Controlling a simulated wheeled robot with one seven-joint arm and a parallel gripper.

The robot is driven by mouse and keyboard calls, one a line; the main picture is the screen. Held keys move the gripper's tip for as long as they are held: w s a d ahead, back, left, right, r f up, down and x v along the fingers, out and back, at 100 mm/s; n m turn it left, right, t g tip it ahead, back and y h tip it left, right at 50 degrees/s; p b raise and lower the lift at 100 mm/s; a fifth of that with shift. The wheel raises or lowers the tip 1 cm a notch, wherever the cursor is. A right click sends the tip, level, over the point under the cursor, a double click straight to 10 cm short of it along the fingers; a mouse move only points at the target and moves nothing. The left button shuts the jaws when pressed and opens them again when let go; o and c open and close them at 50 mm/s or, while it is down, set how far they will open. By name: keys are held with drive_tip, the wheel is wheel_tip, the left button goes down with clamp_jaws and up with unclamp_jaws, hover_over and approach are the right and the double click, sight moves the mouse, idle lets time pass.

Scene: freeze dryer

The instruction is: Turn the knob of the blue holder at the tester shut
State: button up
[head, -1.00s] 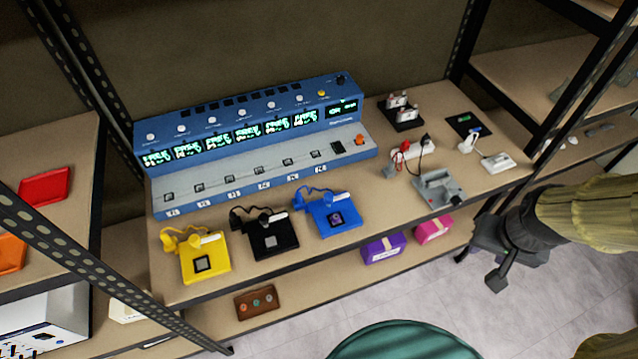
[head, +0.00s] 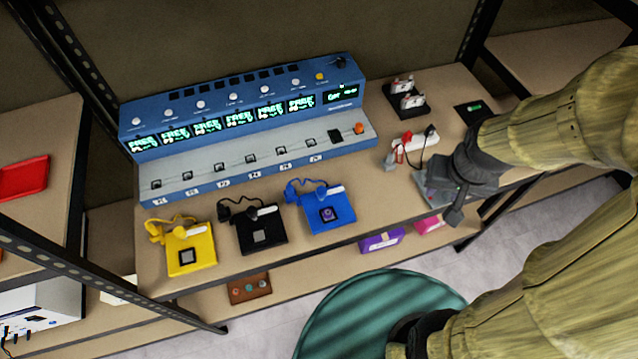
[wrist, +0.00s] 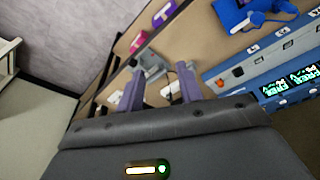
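The blue holder (head: 328,212) lies flat on the bench in front of the tester (head: 242,150), right of a black holder (head: 258,230) and a yellow holder (head: 190,250). A blue cord and a knob-like part sit at its back edge. A dark square with a round mark is on its top. The knob's exact setting is too small to tell. In the wrist view the blue holder (wrist: 240,15) is partly cut off at the top. My gripper (head: 450,190) is right of the blue holder, above the bench's front edge. In the wrist view its fingers (wrist: 161,90) are apart with nothing between them.
A grey fixture (head: 432,188) is partly hidden behind my gripper. Purple (head: 382,241) and pink boxes sit on the lower shelf. A green round top (head: 350,320) is in front.

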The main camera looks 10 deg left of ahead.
drive_tip(key=shift+o, duration=0.4)
drive_tip(key=shift+o, duration=0.8)
drive_tip(key=n+g+b, duration=0.2)
drive_tip(key=n+g, duration=0.1)
drive_tip(key=n, duration=0.1)
hover_over(322, 190)
wheel_tip(322, 190, down, 3)
drive_tip(key=shift+f, duration=0.1)
wheel_tip(322, 190, down, 17)
drive_tip(key=shift+f, duration=0.1)
